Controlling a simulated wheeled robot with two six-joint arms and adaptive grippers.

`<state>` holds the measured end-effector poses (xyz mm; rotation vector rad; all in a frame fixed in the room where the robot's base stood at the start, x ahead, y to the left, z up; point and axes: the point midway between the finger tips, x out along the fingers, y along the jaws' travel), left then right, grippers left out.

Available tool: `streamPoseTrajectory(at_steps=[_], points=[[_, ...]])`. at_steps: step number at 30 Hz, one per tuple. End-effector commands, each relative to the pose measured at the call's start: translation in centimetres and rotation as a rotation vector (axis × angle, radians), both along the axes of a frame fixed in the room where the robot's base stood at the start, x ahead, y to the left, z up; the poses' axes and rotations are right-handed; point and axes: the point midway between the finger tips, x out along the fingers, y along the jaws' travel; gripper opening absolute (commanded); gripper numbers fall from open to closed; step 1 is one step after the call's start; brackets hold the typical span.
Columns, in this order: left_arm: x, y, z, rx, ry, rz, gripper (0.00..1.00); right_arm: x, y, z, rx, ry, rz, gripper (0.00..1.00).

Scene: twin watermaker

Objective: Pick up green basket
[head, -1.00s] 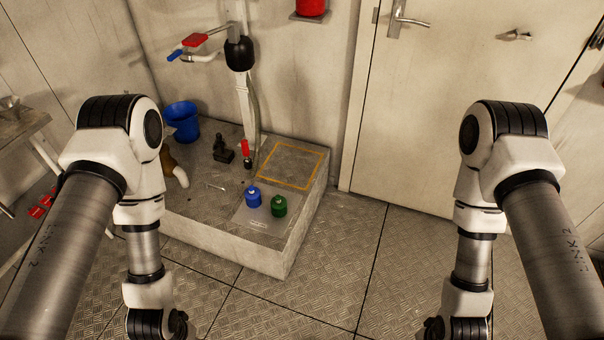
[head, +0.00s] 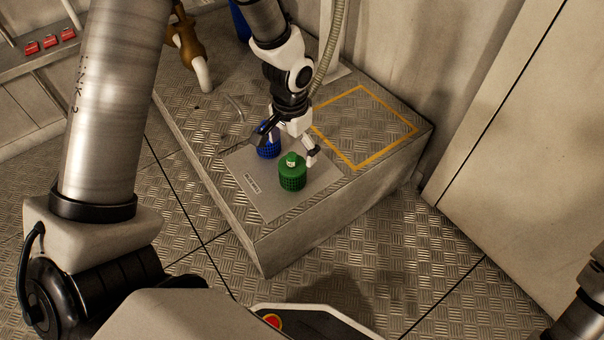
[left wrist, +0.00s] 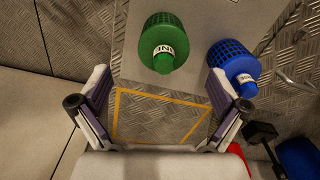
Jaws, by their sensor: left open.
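The green basket (head: 292,178) is a small mesh cylinder with a narrower knob on top. It stands upright on a light grey plate (head: 258,187) on the raised metal platform. In the left wrist view the green basket (left wrist: 163,38) shows a white label on its knob and lies just beyond and between the fingertips. My left gripper (head: 287,150) is open and empty, above and just behind the green basket; its fingers also show in the left wrist view (left wrist: 159,88). The blue basket (head: 267,142) stands beside the green one, partly hidden by a finger. My right gripper is out of view.
A yellow-outlined square (head: 365,128) on the platform, right of the baskets, is bare. A hose (head: 330,55) and a brown-and-white fitting (head: 190,50) stand behind. The wall (head: 455,80) rises close on the right. The blue basket (left wrist: 233,68) sits close to one finger.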

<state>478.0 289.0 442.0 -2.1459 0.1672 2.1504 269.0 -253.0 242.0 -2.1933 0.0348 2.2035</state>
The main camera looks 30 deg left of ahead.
Motion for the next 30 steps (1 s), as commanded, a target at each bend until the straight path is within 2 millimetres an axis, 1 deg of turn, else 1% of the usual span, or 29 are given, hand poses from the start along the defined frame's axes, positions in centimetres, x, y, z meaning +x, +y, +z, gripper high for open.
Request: streamPoseTrajectory(at_steps=[1,4,10,15,16,18,24,25,26,27,30], points=[[0.2,0.2,-0.7,0.005,-0.003,-0.002,0.99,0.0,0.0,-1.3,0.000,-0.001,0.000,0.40],[0.3,0.3,-1.5,0.009,0.001,-0.004,0.99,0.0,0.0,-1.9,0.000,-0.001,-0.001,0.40],[0.2,0.3,-3.8,0.008,0.002,-0.003,0.99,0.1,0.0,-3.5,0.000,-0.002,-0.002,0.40],[0.0,0.4,-7.1,0.007,0.002,-0.004,0.99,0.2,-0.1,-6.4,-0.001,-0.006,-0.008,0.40],[0.0,0.4,-7.5,0.007,0.002,-0.004,0.99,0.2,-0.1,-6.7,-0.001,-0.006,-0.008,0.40],[0.0,0.4,-8.0,0.007,0.001,-0.004,0.99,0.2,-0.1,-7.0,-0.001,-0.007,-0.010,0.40],[0.0,0.4,-7.7,0.007,0.001,-0.004,0.99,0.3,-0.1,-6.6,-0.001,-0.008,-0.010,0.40],[0.0,0.4,-7.7,0.007,0.001,-0.004,0.92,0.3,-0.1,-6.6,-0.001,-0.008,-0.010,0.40],[0.0,0.4,-7.7,0.007,0.001,-0.004,0.81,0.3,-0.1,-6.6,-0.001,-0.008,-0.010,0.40],[0.0,0.4,-7.7,0.007,0.001,-0.004,0.67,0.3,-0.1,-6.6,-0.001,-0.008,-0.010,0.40],[0.0,0.4,-7.8,0.007,0.001,-0.004,0.34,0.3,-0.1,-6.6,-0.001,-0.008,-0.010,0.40]])
